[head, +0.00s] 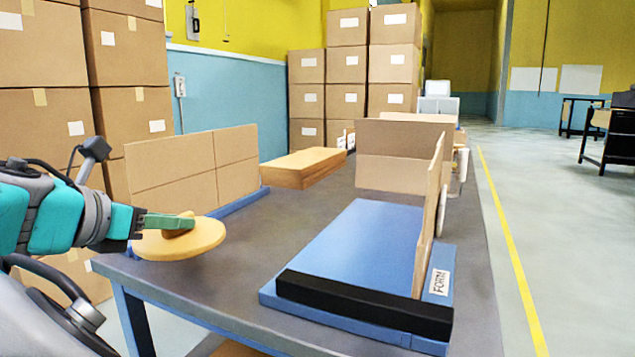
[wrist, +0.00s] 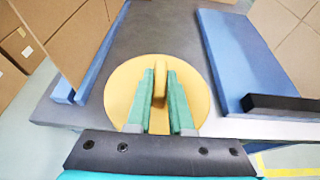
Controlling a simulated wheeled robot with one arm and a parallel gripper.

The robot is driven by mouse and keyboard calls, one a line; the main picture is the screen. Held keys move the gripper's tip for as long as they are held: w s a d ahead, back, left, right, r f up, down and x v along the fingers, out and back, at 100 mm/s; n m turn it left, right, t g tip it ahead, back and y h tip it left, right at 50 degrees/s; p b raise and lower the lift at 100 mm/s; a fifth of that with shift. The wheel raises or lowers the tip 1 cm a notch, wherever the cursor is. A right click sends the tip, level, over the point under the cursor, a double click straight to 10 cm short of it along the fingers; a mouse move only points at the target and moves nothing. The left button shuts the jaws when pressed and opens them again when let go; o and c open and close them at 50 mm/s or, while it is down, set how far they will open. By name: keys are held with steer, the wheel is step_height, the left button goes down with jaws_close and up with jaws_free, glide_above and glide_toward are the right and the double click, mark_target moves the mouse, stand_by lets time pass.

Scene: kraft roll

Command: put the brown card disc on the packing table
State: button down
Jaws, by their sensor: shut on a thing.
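The brown card disc (head: 205,240) looks round, flat and tan-yellow, with an upright grip piece on its middle. My gripper (head: 185,222) is shut on that grip piece, and the disc hangs roughly level below the green fingers. In the wrist view the disc (wrist: 122,88) spreads out on both sides of my gripper (wrist: 160,92). The packing table (head: 275,245) is dark grey with blue legs. The disc is over its near left part, overlapping the near edge in view. I cannot tell whether any gap lies between disc and table top.
A blue form board (head: 345,245) with a black bar (head: 360,305) and upright card panels stands right of the disc. Another card panel (head: 195,170) stands behind it on a blue base. A flat cardboard box (head: 300,167) lies farther back. Bare table lies between them.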

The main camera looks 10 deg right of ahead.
steer(key=f, duration=0.1)
steer(key=a+f, duration=0.1)
steer(key=shift+f, duration=0.3)
steer(key=w+d, duration=0.1)
steer(key=w, duration=0.4)
steer(key=w+d+f, duration=0.1)
steer(key=w, duration=0.4)
steer(key=w+d+b, duration=0.1)
steer(key=w, duration=0.4)
steer(key=shift+w+d+f, duration=0.25)
steer(key=shift+d, duration=0.05)
steer(key=shift+f+b, duration=0.6)
steer(key=shift+f, duration=1.15)
steer(key=c, duration=0.8)
jaws_free()
steer(key=shift+f, duration=0.15)
steer(key=shift+s+a+r, duration=0.15)
steer(key=shift+s+r, duration=0.1)
steer(key=shift+r, duration=0.1)
steer(key=p+v, duration=0.1)
steer(key=v, duration=1)
steer(key=shift+s+a, duration=0.15)
